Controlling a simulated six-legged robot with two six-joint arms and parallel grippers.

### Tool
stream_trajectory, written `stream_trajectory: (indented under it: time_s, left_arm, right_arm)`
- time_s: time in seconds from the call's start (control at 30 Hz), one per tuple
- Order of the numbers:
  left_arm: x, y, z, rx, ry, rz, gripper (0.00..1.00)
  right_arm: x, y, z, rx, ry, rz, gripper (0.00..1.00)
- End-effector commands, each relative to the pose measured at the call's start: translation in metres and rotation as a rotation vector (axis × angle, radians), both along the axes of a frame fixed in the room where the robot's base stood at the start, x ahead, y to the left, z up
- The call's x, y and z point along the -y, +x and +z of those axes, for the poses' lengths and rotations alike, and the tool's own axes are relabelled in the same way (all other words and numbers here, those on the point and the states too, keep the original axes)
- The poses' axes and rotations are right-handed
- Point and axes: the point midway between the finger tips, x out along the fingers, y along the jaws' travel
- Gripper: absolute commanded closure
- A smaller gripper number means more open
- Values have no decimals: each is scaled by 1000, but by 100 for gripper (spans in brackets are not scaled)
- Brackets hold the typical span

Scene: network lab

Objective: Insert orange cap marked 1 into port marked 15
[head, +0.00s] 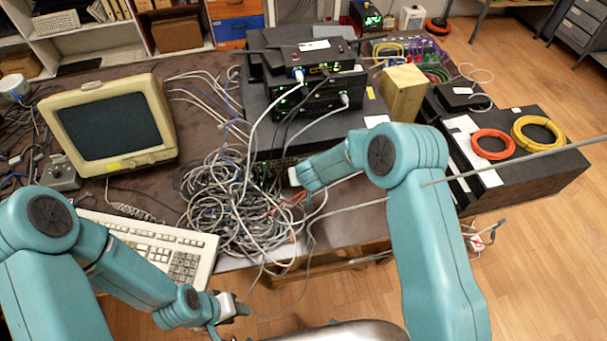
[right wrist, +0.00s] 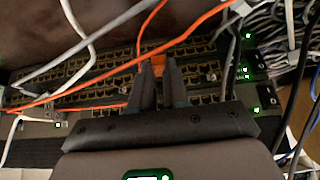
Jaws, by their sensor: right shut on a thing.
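My right gripper (right wrist: 159,72) is shut on a small orange cap (right wrist: 157,61) in the right wrist view. The cap is at the fingertips, in front of rows of ports on a dark panel (right wrist: 95,77). I cannot tell whether it touches a port. No number on the cap or ports is legible, so port 15 cannot be picked out. In the head view the right gripper (head: 291,176) is low in front of the black devices, its fingertips hard to see. My left gripper (head: 236,307) is near the table's front edge, its jaw state unclear.
Orange cables (right wrist: 100,80) and grey cables (right wrist: 85,55) cross the panel close to my right fingers. A large cable tangle (head: 235,205) lies left of the right gripper. A keyboard (head: 150,240) and monitor (head: 110,125) stand at left. Stacked black devices (head: 310,85) stand behind.

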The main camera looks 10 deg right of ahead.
Motion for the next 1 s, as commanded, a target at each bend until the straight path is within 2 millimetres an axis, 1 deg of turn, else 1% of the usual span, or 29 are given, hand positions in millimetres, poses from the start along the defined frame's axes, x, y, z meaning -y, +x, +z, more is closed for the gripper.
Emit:
stream_trajectory:
  time_s: [0.5,1.0]
  left_arm:
    - [0,0,9,0,0,0,58]
    - [0,0,9,0,0,0,58]
  right_arm:
    - [0,4,1,0,0,0,100]
    - [0,4,0,0,0,0,100]
